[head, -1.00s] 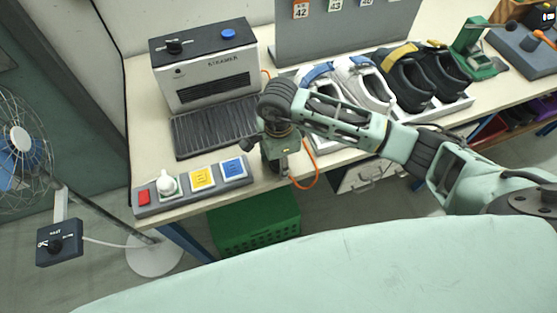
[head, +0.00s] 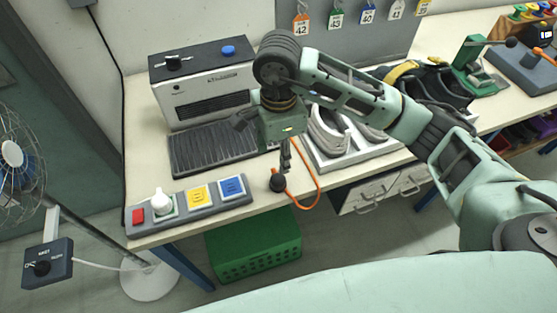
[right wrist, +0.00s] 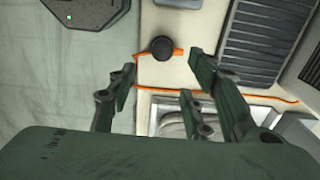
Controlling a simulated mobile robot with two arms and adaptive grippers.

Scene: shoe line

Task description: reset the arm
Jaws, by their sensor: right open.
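My right arm reaches in from the right in the head view. My right gripper (head: 286,160) hangs over the front edge of the table (head: 150,110), between the button panel and the shoe rack. A black round knob (head: 277,183) on an orange cord (head: 318,185) is close to the gripper in the head view. The knob also shows beyond the fingers in the right wrist view (right wrist: 162,48). My left gripper is not in view.
A grey heater box (head: 205,98) with a ribbed tray (head: 212,149) stands behind the button panel (head: 190,209). The shoe rack (head: 345,160) is partly hidden by my forearm. A green crate (head: 255,250) is under the table. A fan (head: 15,165) stands at left.

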